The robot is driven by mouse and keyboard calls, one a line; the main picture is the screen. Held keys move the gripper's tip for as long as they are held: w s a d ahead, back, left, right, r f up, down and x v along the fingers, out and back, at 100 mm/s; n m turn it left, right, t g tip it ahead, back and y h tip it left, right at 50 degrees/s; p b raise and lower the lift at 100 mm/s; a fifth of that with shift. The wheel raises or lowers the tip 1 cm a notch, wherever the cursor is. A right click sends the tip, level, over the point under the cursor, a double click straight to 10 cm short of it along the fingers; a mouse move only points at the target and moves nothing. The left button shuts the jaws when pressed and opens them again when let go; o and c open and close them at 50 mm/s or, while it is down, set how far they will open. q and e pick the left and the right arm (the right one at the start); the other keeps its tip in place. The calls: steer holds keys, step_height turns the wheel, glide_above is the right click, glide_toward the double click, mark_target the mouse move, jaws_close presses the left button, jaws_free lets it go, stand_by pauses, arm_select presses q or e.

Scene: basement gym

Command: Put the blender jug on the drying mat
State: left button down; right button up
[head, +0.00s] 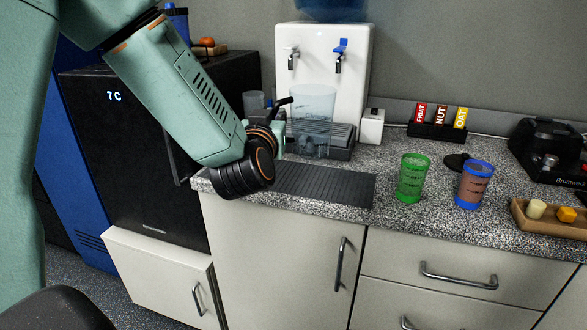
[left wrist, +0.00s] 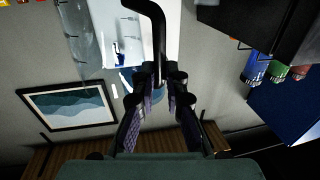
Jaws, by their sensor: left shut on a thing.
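The clear blender jug (head: 313,112) stands upright in front of the white water dispenser in the head view. My left gripper (head: 278,128) is shut on its black handle, at the jug's left side; my wrist hides part of the fingers. In the left wrist view the fingertips (left wrist: 160,84) close around the handle, and the see-through jug wall (left wrist: 92,42) shows beside it. The dark ribbed drying mat (head: 325,187) lies at the counter's front edge. The jug's base appears near the mat's back edge; I cannot tell whether it touches anything. My right gripper is not in view.
A green cup (head: 412,178) and a blue-rimmed cup (head: 474,185) stand right of the mat. The water dispenser (head: 350,65) with its drip tray is close behind the jug. A black fridge (head: 130,150) is at left. A wooden tray (head: 550,222) with food sits at far right.

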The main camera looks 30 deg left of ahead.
arm_select(q)
step_height(320, 180, down, 8)
steer(key=b, duration=0.2)
steer(key=shift+w, duration=0.2)
steer(key=shift+s, duration=0.15)
steer(key=c, duration=1.7)
jaws_free()
steer(key=shift+c, duration=0.2)
steer(key=o, duration=0.4)
steer(key=shift+a+f, duration=0.1)
steer(key=shift+c, duration=0.2)
